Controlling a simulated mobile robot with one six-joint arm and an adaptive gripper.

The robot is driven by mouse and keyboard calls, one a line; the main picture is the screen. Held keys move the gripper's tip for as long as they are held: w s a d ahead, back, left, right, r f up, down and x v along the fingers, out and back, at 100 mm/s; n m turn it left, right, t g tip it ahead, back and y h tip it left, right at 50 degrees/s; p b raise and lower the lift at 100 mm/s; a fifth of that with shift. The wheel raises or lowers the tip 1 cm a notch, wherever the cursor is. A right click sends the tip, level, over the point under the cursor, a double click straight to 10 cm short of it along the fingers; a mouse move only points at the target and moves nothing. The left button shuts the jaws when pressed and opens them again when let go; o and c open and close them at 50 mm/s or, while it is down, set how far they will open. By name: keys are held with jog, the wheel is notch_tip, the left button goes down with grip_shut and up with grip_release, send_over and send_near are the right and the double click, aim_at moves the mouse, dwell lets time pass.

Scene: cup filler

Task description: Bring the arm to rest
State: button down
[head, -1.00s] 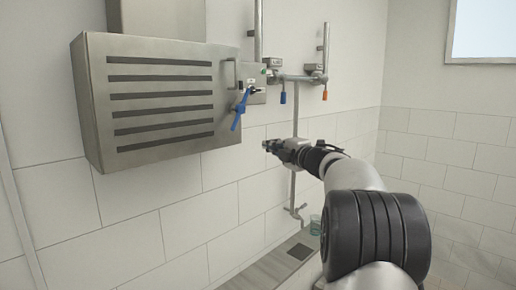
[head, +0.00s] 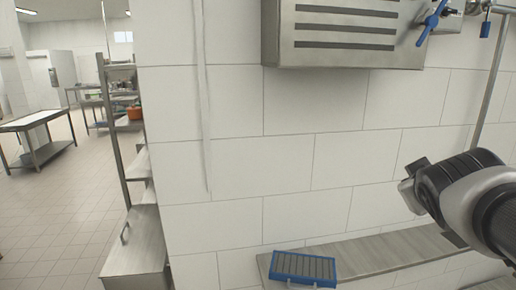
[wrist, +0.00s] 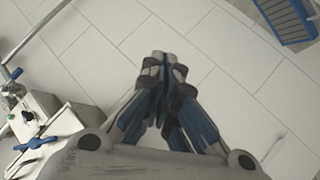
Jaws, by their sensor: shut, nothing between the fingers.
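My gripper (wrist: 163,62) shows in the wrist view with its fingertips together and nothing between them. In the head view only the end of my arm shows at the right edge, in front of the white tiled wall; the fingers are hard to make out there. The gripper is apart from everything around it.
A steel box with slots (head: 345,32) and a blue-handled valve (head: 432,20) hang on the wall above. A blue slotted tray (head: 303,267) lies on the steel shelf (head: 385,249) below. A steel rack (head: 115,130) stands at left, with open floor (head: 50,205) beyond.

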jog(key=s+a+f+g+y+b, duration=0.2)
jog(key=s+a+f+b, duration=0.1)
jog(key=s+a+f, duration=0.3)
jog(key=s+a+f+m+g+y+b, duration=0.1)
jog(key=s+a+f+g+y+b, duration=0.1)
jog(key=s+a+f, duration=0.4)
jog(key=s+a+f+m+g+y+b, duration=0.1)
jog(key=s+a+f+g+b, duration=0.1)
jog(key=s+a+f, duration=0.4)
jog(key=s+f+b, duration=0.1)
jog(key=s+f, duration=0.2)
jog(key=f, duration=0.2)
jog(key=s+f, duration=0.2)
jog(key=f, duration=0.3)
jog(key=shift+s+f+g+y+b, duration=0.3)
jog(key=shift+s+y+b, duration=0.05)
jog(key=shift+s+y, duration=0.05)
jog(key=shift+w+d, duration=0.1)
